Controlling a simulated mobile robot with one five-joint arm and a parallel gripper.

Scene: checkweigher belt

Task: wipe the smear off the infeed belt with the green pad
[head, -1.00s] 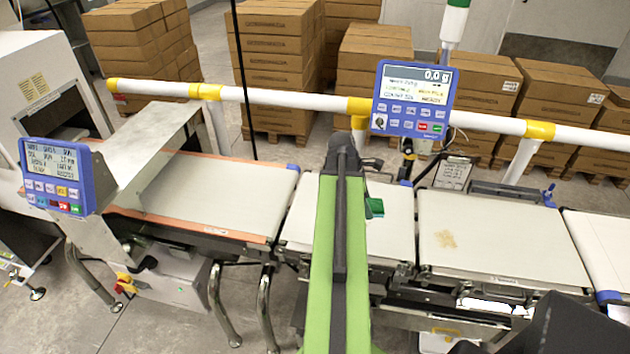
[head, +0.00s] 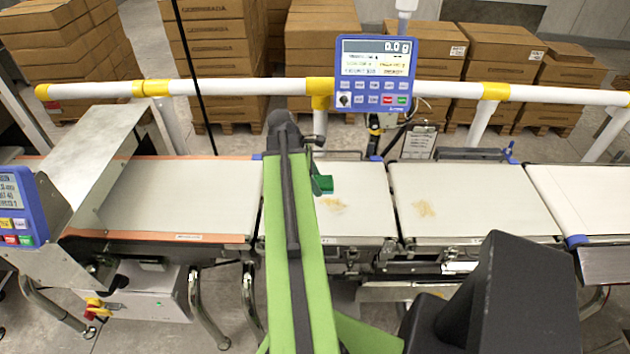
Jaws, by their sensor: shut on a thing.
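The green pad (head: 323,185) shows just right of my green arm, over the short white belt (head: 358,222) left of centre. My gripper (head: 315,170) is mostly hidden behind my arm; it is shut on the pad. A tan smear (head: 333,204) lies on this belt, just below and right of the pad in the picture. A second tan smear (head: 424,208) lies on the white belt (head: 500,205) to its right. Whether the pad touches the belt I cannot tell. My arm covers the left part of the short belt.
A blue display panel (head: 374,72) reading 0.0 g stands behind the belts. A white and yellow rail (head: 245,88) runs along the back. A longer orange-edged belt (head: 185,195) lies left, with a metal guard (head: 85,170) over it. Stacked cartons (head: 325,35) stand beyond the rail.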

